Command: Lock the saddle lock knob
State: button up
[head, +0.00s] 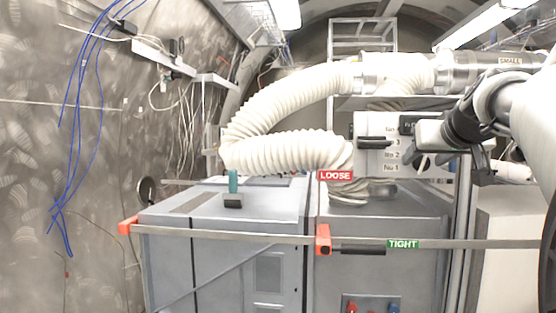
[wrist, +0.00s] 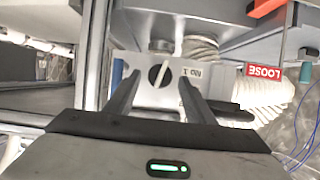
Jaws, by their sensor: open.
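My gripper (wrist: 159,80) is open and empty in the wrist view. Contact cannot be told. In the head view the gripper body (head: 430,133) is in front of the white panel (head: 366,127), hiding its right part. A red LOOSE sign (head: 336,175) hangs left of and below the panel. A green TIGHT sign (head: 403,244) is on the front rail. No label names a saddle lock knob; I cannot tell which part it is.
Grey cabinets (head: 222,230) fill the lower middle, with a rail (head: 220,234) bearing orange blocks (head: 323,239) across their front. A teal-handled part (head: 233,184) stands on the left cabinet. A white ribbed hose (head: 290,105) loops behind. Blue cables (head: 82,110) hang left.

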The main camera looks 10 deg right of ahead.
jog(key=shift+w+d+f, duration=0.15)
jog(key=shift+w+f, duration=0.05)
jog(key=shift+w, duration=0.25)
jog(key=shift+s, duration=0.1)
jog(key=c, duration=1.1)
jog(key=shift+o, duration=0.2)
